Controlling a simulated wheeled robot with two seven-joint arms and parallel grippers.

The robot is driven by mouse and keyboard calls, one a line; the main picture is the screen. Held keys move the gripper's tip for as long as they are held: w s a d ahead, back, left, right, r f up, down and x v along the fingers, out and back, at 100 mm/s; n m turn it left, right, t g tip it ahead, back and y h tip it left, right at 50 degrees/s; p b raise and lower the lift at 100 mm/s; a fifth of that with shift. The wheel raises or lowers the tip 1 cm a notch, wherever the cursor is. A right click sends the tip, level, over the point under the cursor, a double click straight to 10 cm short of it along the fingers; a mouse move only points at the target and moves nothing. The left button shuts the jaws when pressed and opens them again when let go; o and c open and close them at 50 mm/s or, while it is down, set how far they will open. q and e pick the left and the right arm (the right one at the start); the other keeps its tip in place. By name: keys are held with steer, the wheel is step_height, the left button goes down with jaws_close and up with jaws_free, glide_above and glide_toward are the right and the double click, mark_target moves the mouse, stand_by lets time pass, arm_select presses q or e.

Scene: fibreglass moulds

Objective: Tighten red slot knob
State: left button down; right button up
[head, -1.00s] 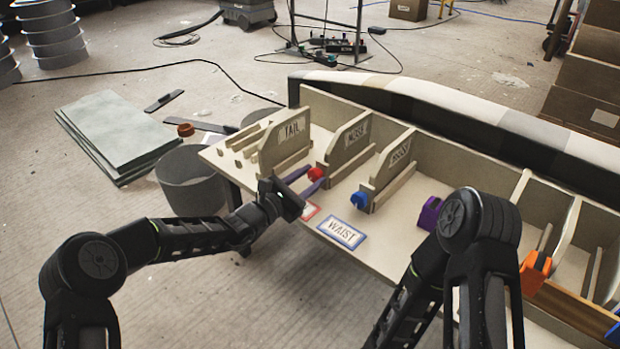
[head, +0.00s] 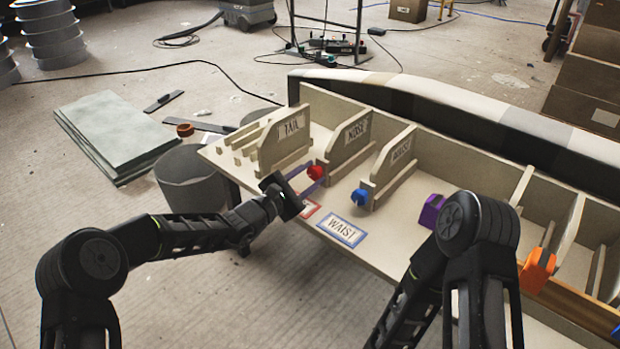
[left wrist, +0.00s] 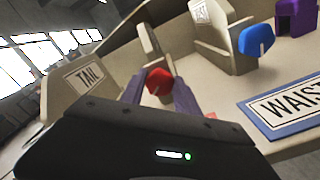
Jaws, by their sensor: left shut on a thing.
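The red knob (head: 316,173) sits at the front end of the slot in the bench beside the panel labelled NOSE (head: 350,137). My left gripper (head: 314,176) reaches it from the front left, with its purple fingers on either side of the knob. In the left wrist view the red knob (left wrist: 158,82) shows between the two fingertips (left wrist: 159,88), and the gripper is shut on it.
A blue knob (head: 359,197) stands right of the red one, with a purple block (head: 431,212) and an orange one (head: 537,270) further right. The TAIL panel (head: 287,137) is on the left. A WAIST label (head: 341,231) lies on the front of the bench.

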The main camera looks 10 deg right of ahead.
arm_select(q)
steer(key=c, duration=0.9)
jaws_free()
steer(key=p+v, duration=0.2)
steer(key=v, duration=0.5)
steer(key=shift+s+a, duration=0.1)
steer(key=shift+a, duration=0.1)
steer(key=shift+s+a, duration=0.15)
